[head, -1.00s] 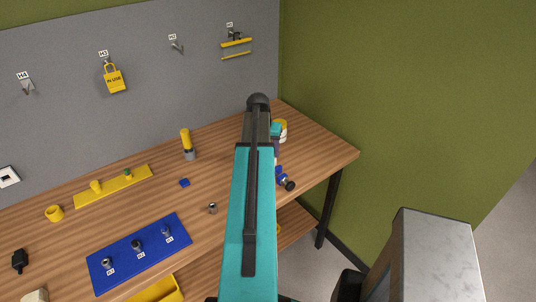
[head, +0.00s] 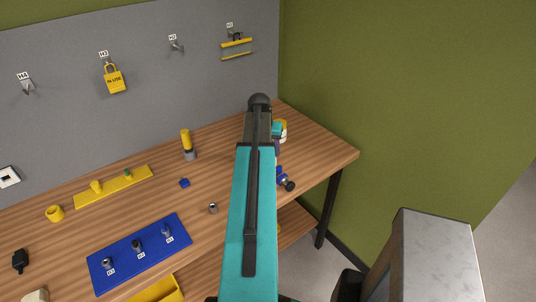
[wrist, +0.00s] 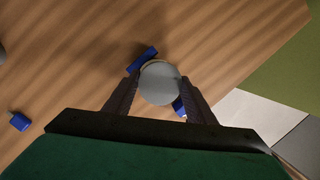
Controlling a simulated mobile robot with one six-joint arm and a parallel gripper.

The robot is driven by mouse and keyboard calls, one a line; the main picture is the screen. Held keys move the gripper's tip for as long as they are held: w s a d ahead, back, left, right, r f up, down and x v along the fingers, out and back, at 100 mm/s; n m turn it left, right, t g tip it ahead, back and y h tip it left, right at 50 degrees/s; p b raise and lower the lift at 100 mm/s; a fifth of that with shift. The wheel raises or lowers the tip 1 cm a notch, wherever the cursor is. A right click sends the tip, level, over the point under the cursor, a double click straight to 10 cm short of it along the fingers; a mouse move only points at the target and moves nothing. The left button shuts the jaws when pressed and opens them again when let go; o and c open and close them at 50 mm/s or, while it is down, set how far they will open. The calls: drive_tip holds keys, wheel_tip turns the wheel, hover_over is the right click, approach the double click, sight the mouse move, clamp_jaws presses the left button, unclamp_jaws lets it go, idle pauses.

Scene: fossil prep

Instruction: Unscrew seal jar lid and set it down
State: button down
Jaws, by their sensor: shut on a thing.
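The seal jar shows in the head view as a small white and yellow round thing (head: 284,127) at the back right of the bench, partly hidden by my arm. In the wrist view a pale grey disc, the jar lid (wrist: 160,83), lies between the two dark fingers of my gripper (wrist: 158,88). The fingers are shut on its opposite sides. A thin tan rim shows at its far edge. The jar body is hidden under the lid in the wrist view, so I cannot tell whether the lid still touches it.
Blue parts (wrist: 143,58) show beside the lid. A blue and black fitting (head: 285,179) lies near the bench's right edge. A blue board (head: 122,262) with several pegs, a yellow strip (head: 137,180) and a yellow-handled tool (head: 186,140) are further left.

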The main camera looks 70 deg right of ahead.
drive_tip(key=shift+r+p, duration=0.3)
drive_tip(key=shift+r, duration=2.1)
idle(0.6)
